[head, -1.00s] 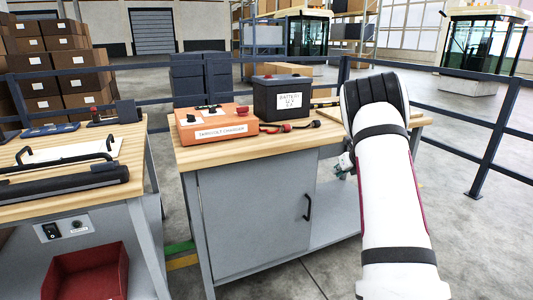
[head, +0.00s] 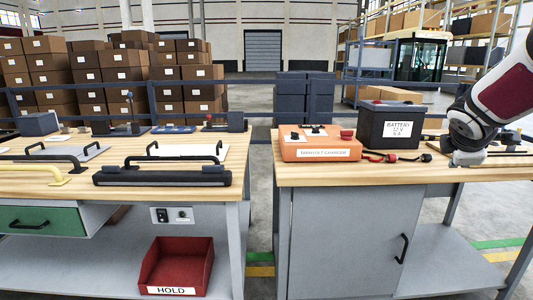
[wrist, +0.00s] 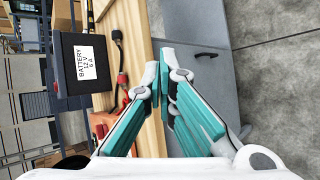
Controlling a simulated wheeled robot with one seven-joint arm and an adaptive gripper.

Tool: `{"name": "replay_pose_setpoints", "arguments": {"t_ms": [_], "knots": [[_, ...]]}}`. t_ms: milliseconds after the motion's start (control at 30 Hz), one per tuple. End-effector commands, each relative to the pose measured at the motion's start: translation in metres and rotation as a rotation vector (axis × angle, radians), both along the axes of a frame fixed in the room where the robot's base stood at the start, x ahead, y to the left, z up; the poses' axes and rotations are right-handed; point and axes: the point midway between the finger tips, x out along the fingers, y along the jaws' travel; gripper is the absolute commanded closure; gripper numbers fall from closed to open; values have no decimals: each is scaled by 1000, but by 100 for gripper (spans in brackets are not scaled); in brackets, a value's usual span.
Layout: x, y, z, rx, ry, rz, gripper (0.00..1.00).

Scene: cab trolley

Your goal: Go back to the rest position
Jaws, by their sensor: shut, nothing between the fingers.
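My gripper (wrist: 166,72) shows in the wrist view with its teal fingers shut and nothing between them. It is near the front edge of the right workbench, and I cannot tell its height above the top. In the head view my white and dark red arm comes in at the right edge and mostly hides the gripper. The black battery (head: 390,125) stands on the right workbench (head: 330,177), left of my arm. It also shows in the wrist view (wrist: 78,65). The orange charger (head: 318,146) sits left of the battery.
Red and black cable clamps (head: 375,156) lie in front of the battery. The left workbench (head: 241,152) holds black handles, and a red HOLD bin (head: 176,266) sits on its lower shelf. A gap separates the benches. A dark railing (head: 258,98) runs behind them.

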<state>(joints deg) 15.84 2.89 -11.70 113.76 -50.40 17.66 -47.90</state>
Motion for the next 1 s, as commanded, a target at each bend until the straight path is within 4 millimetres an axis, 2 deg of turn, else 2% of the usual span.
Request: {"name": "replay_pose_setpoints", "arguments": {"t_ms": [33,167,400,500,700,900,1000], "knots": [[-20,22,4,77,-30,-64,100],[-76,73,-2,286,-73,-250,100],[-190,175,-34,642,-54,-572,100],[-236,213,-49,755,-15,-690,100],[-307,266,-73,892,74,-864,100],[-367,305,-92,971,167,-998,100],[-366,306,-75,981,159,-1000,100]]}}
